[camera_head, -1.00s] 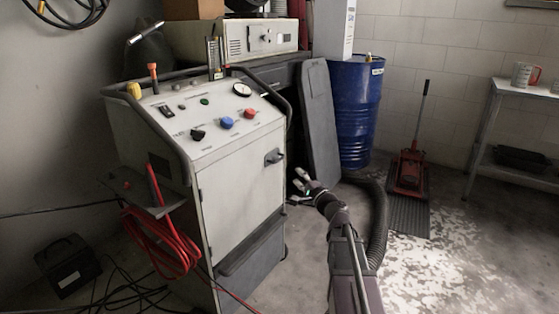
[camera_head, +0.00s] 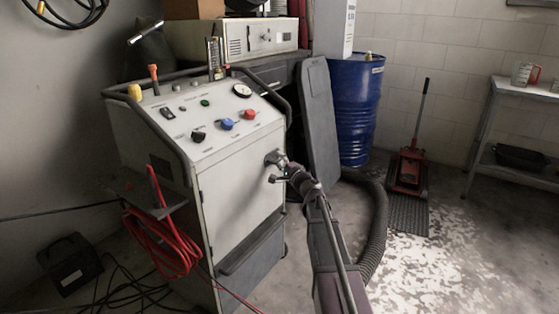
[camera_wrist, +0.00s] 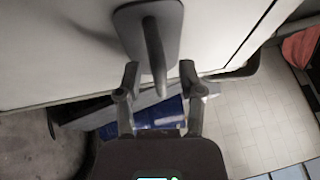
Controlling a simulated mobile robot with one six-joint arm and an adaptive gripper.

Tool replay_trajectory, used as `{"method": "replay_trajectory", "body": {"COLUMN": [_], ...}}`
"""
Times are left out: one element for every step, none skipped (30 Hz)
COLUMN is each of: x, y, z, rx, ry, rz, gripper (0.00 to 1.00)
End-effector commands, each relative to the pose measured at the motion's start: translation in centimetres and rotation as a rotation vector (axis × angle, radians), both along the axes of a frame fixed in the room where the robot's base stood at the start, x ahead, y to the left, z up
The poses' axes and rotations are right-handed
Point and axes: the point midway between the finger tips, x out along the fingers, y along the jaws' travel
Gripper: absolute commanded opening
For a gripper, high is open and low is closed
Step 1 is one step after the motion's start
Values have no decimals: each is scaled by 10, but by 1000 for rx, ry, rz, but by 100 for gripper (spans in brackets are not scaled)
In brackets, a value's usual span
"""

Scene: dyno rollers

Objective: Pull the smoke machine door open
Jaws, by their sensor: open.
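The smoke machine (camera_head: 180,130) is a light grey cabinet with a sloped control panel. Its door (camera_head: 235,195) is the pale front panel and appears closed. In the head view my gripper (camera_head: 273,169) is at the door's upper right and covers the handle. In the wrist view the dark handle (camera_wrist: 153,45) has a plate with a lever sticking out towards me. My gripper (camera_wrist: 160,74) is open there, one finger on each side of the lever's end. I see gaps on both sides, so the fingers seem not to be pressing on it.
A black corrugated hose (camera_head: 376,235) runs along the floor right of my arm. A dark grey panel (camera_head: 320,125) and a blue drum (camera_head: 355,110) stand behind. A red jack (camera_head: 408,172) stands farther right. Red cable (camera_head: 165,240) hangs on the machine's left side.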

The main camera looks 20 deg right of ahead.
Motion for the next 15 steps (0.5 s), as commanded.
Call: {"method": "replay_trajectory", "body": {"x": [1, 1, 1, 1, 1, 1, 1, 1, 1, 1, 1, 1, 1, 1, 1], "y": [0, 0, 0, 1, 1, 1, 1, 1, 1, 1, 0, 1, 1, 1, 1], "z": [0, 0, 0, 0, 0, 0, 0, 0, 0, 0, 0, 0, 0, 0, 0], "rx": [0, 0, 0, 0, 0, 0, 0, 0, 0, 0, 0, 0, 0, 0, 0], "ry": [0, 0, 0, 0, 0, 0, 0, 0, 0, 0, 0, 0, 0, 0, 0], "rz": [0, 0, 0, 0, 0, 0, 0, 0, 0, 0, 0, 0, 0, 0, 0], "gripper": [50, 50, 50, 50, 50, 50, 50, 50, 50, 41, 32, 20, 11, 2, 0]}}
